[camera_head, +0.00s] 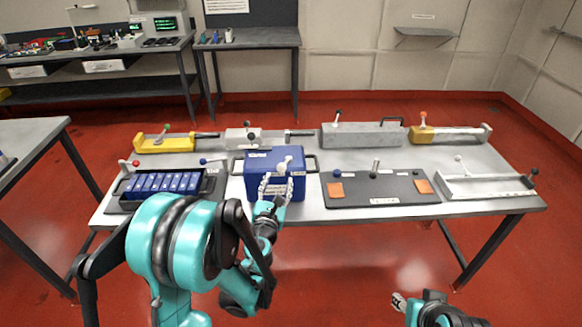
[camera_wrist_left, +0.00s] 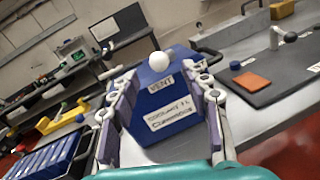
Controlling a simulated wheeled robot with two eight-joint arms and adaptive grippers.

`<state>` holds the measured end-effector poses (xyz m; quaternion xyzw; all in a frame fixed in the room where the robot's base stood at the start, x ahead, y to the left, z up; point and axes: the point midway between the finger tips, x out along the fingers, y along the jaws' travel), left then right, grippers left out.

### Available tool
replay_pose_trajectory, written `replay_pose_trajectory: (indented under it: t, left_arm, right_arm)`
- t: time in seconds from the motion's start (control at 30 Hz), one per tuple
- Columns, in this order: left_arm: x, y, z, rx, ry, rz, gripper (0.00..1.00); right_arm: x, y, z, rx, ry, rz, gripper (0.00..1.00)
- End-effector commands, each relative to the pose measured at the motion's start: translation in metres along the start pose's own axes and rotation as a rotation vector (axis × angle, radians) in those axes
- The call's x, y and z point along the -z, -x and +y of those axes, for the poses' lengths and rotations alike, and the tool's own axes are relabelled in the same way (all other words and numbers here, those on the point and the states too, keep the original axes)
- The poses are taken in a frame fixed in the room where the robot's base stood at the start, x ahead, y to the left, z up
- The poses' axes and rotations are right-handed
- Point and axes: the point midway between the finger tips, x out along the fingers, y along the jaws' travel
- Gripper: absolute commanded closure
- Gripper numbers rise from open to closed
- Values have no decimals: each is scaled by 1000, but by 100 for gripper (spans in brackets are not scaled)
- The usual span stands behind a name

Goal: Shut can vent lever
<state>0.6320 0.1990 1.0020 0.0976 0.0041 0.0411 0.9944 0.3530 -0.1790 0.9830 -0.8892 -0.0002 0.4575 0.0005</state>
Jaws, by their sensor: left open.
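The blue can (camera_head: 257,163) stands on the grey table, left of the middle. In the left wrist view the can (camera_wrist_left: 170,93) shows a VENT label and a larger coolant label. The vent lever's white ball knob (camera_head: 287,159) is at the can's top; it also shows in the left wrist view (camera_wrist_left: 160,62). My left gripper (camera_head: 276,188) is open in front of the can. In the left wrist view its fingers (camera_wrist_left: 166,90) frame the can's face and the knob; contact cannot be told. The lever's arm is mostly hidden. My right gripper (camera_head: 398,302) is low at the lower right, away from the table.
A black tray of blue cells (camera_head: 125,203) lies left of the can. A dark board (camera_head: 390,202) with orange pads lies to the right, then a metal tray (camera_head: 485,188). Yellow and grey fixtures line the table's back. Red floor (camera_head: 340,260) is free in front.

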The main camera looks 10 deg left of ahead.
Motion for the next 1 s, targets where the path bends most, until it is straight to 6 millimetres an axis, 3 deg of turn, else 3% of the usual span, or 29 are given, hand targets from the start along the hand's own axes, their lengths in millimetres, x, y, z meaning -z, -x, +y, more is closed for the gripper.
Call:
replay_pose_trajectory:
  t: [0.43, 0.83, 0.87, 1.0]
  left_arm:
    - [1, -65, 0, 0, 0, 0, 53]
    - [0, -75, 0, 0, 1, 0, 53]
    - [0, -75, 0, 0, 1, 0, 58]
    - [0, -75, 0, 0, 1, 0, 95]
  right_arm:
    - [-7, -10, 0, 0, 0, 0, 60]
    - [-8, -11, 0, 0, 0, 0, 60]
    - [-8, -11, 0, 0, 0, 0, 60]
    - [-8, -11, 0, 0, 0, 0, 60]
